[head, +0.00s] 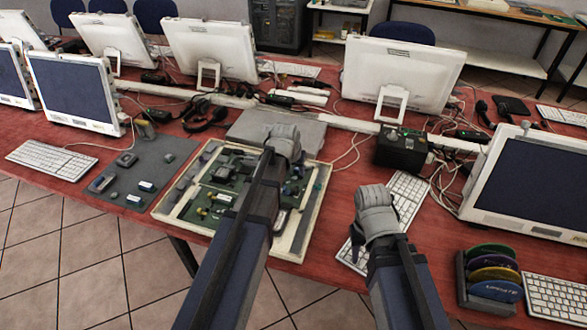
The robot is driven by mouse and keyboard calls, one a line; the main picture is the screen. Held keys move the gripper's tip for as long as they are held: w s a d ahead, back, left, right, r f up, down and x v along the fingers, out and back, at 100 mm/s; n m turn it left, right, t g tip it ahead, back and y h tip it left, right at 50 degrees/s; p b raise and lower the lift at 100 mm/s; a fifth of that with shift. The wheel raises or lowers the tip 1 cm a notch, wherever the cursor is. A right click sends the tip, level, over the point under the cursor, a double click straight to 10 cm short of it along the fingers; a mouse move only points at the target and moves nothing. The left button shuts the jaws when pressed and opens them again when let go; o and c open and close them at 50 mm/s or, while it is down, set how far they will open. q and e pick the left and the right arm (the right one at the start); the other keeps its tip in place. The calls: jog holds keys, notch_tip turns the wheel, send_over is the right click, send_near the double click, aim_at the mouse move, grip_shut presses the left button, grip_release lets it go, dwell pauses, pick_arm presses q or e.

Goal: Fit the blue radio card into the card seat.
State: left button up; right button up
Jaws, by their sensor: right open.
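A green circuit board (222,178) lies in a cream-coloured tray (168,205) on the red table. Its small parts are too fine for me to tell which is the card seat. I cannot pick out the blue radio card with certainty; small dark and bluish-grey pieces (102,183) lie on the grey mat left of the tray. My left gripper (285,140) is over the far right part of the tray, its arm hiding part of the board; its fingertips are not clear. My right gripper (374,198) is open, right of the tray and over a white keyboard.
A rack (465,290) of coloured discs stands at the front right. A black box (402,150) and loose cables lie behind my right gripper. White monitors (400,75) line the back. A flat grey slab (245,128) lies behind the tray. The grey mat (165,158) has bare room.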

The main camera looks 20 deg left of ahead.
pick_arm(q)
jog(key=shift+o, duration=0.8)
jog(key=shift+f, duration=0.55)
pick_arm(e)
jog(key=shift+s+d+f, duration=0.35)
jog(key=shift+s+f, duration=0.15)
jog(key=shift+f, duration=0.05)
pick_arm(q)
jog(key=shift+r, duration=0.15)
pick_arm(e)
jog(key=shift+r, duration=0.2)
pick_arm(q)
jog(key=shift+s+d+r+p, duration=0.15)
jog(key=shift+r+p, duration=0.55)
jog(key=shift+p, duration=0.5)
pick_arm(e)
jog(key=shift+w+r, duration=0.3)
jog(key=shift+r, duration=0.45)
pick_arm(q)
jog(key=p+v, duration=0.6)
jog(key=v, duration=0.1)
jog(key=shift+r+p, duration=0.2)
jog(key=shift+p, duration=0.15)
pick_arm(e)
notch_tip(320, 180, up, 7)
jog(key=a, duration=0.1)
jog(key=shift+f, duration=0.15)
